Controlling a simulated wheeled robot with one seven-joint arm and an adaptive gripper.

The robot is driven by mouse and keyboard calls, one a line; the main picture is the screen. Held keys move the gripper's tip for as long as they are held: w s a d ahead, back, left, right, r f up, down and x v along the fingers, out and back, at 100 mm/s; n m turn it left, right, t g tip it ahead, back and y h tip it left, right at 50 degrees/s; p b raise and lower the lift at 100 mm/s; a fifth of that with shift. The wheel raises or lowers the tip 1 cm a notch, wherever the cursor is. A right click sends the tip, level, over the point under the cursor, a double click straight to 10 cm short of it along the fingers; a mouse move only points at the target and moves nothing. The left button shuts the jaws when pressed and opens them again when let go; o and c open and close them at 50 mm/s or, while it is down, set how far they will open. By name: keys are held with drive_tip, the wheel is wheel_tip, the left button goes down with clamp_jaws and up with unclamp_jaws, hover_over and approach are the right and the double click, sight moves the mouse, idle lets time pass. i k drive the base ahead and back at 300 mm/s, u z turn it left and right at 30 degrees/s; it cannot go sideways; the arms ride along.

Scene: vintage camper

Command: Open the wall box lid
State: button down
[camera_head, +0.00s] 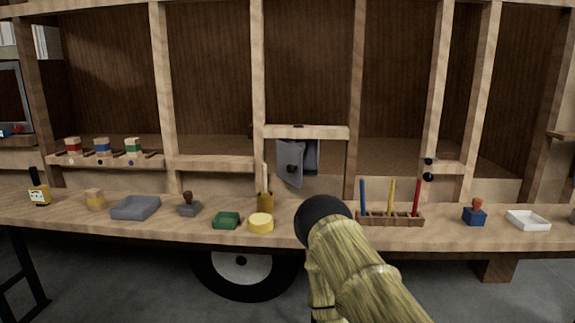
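The grey wall box (312,156) is set in the wooden wall frame above the middle of the counter. Its grey lid (289,160), with a dark round knob, stands at an angle to the box and looks at least partly swung open toward the left. How far open it is, I cannot tell exactly. My arm rises from the bottom edge, with a dark rounded part at its upper end, in front of the counter below and right of the box. My gripper's fingers do not show, so no contact with the lid or knob is visible.
The wooden counter (80,217) holds a grey tray (136,207), green block (227,220), yellow disc (261,223), rack of coloured sticks (391,219), blue stamp (474,214) and white tray (528,220). A brush-like item (265,196) stands just below the box. Wooden posts flank it.

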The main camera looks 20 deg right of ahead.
sight(289, 168)
drive_tip(key=z, duration=0.25)
drive_tip(key=i, duration=0.55)
drive_tip(key=z, duration=0.45)
